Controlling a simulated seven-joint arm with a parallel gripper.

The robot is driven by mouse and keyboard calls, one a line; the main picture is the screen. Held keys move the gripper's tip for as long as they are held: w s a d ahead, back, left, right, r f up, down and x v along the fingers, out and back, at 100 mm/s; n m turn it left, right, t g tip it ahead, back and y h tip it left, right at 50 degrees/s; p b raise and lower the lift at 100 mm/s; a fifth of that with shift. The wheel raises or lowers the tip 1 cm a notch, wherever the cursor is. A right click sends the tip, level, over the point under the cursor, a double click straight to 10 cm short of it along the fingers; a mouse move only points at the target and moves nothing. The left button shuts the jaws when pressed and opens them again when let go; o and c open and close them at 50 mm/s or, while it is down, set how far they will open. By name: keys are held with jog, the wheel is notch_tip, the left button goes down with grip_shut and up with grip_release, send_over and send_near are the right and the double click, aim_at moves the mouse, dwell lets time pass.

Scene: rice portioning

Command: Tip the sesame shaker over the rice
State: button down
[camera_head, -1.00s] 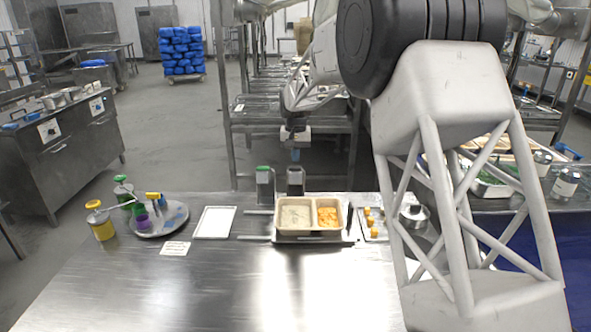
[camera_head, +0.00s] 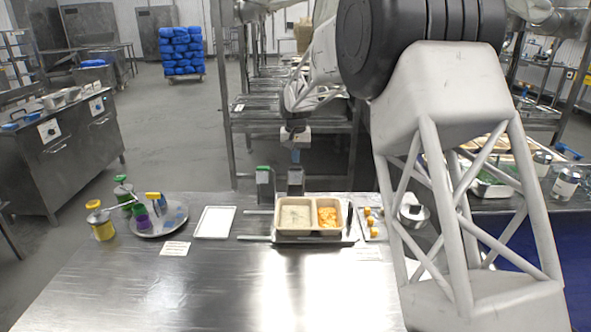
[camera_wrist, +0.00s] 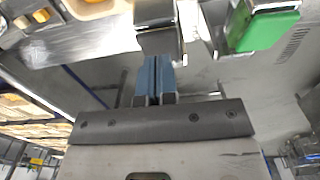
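Two shakers stand at the back edge of the steel table. One has a green lid (camera_head: 264,184) and the other is dark-topped (camera_head: 296,183). I cannot read which holds sesame. My gripper (camera_head: 295,158) points down at the top of the dark-topped shaker. In the wrist view, its blue fingers (camera_wrist: 156,76) are side by side with a thin dark gap, just at the dark-topped shaker (camera_wrist: 158,38). Whether they grip it is unclear. The green-lidded shaker (camera_wrist: 262,28) is to the right. White rice (camera_head: 294,216) fills the left compartment of a beige tray (camera_head: 311,232).
Orange food (camera_head: 328,217) is in the tray's right compartment. A white tray (camera_head: 215,222) lies to the left, with a round plate (camera_head: 174,222) and yellow-lidded bottle (camera_head: 101,226) further left. Small yellow pieces (camera_head: 369,223) lie to the right. The table front is clear.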

aim_at(295, 168)
jog(key=shift+f, duration=0.8)
jog(key=shift+s+f, duration=0.3)
jog(key=shift+f, duration=0.45)
jog(key=shift+s+f, duration=0.3)
jog(key=shift+f, duration=0.5)
jog(key=shift+s+f, duration=0.3)
jog(key=shift+f, duration=0.45)
dwell(0.5)
jog(key=shift+r, duration=0.15)
jog(key=shift+w+r, duration=0.3)
jog(key=shift+r, duration=0.75)
jog(key=shift+w+r, duration=0.3)
jog(key=shift+r, duration=0.7)
jog(key=shift+w+r, duration=0.3)
jog(key=shift+r, duration=0.75)
jog(key=shift+r, duration=0.1)
notch_tip(295, 168, up, 6)
jog(key=shift+r, duration=0.2)
jog(key=shift+f, duration=0.15)
